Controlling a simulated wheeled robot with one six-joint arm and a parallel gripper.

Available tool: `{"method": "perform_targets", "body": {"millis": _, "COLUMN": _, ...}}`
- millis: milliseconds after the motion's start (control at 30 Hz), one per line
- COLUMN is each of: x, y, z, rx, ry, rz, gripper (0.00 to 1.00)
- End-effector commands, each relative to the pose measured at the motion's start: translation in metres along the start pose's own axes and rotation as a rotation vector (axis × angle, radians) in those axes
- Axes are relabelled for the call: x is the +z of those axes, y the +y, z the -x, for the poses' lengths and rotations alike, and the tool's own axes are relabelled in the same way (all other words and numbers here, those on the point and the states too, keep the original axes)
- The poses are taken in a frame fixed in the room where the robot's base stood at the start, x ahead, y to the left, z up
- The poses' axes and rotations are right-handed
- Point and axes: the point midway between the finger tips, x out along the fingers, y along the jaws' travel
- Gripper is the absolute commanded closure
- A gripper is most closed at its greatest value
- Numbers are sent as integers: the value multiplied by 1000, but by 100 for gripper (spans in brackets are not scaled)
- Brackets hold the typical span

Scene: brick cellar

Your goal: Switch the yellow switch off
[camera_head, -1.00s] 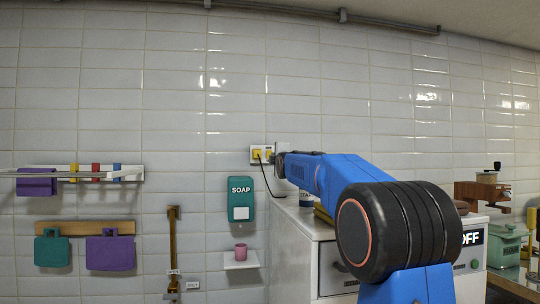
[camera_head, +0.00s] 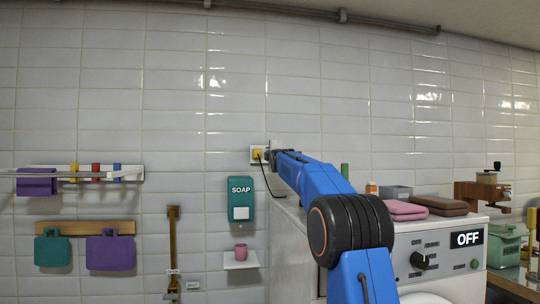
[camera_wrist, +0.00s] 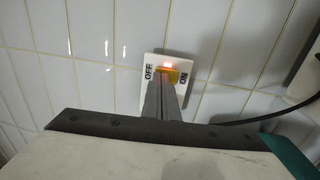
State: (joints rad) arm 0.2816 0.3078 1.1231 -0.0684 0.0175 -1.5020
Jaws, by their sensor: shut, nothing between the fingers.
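In the wrist view the yellow switch (camera_wrist: 173,75) sits on a white wall plate (camera_wrist: 151,93) marked OFF on the left and ON on the right. A small red-orange light (camera_wrist: 168,65) glows on the plate, above the switch. My gripper (camera_wrist: 166,85) is shut and empty, its tips right over the lower part of the switch. I cannot tell whether they touch it.
My arm reaches over a white washing machine (camera_head: 450,262) with an OFF sign and folded towels (camera_head: 438,205) on top.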

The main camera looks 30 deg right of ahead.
Motion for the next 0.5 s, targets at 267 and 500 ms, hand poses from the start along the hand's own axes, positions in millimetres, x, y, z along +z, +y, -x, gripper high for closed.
{"method": "perform_targets", "body": {"millis": 267, "x": 0, "y": 0, "z": -1, "rx": 0, "ry": 0, "rz": 0, "gripper": 100}}
{"method": "perform_targets", "body": {"millis": 500, "x": 1, "y": 2, "z": -5, "rx": -32, "ry": -2, "rz": -1, "gripper": 100}}
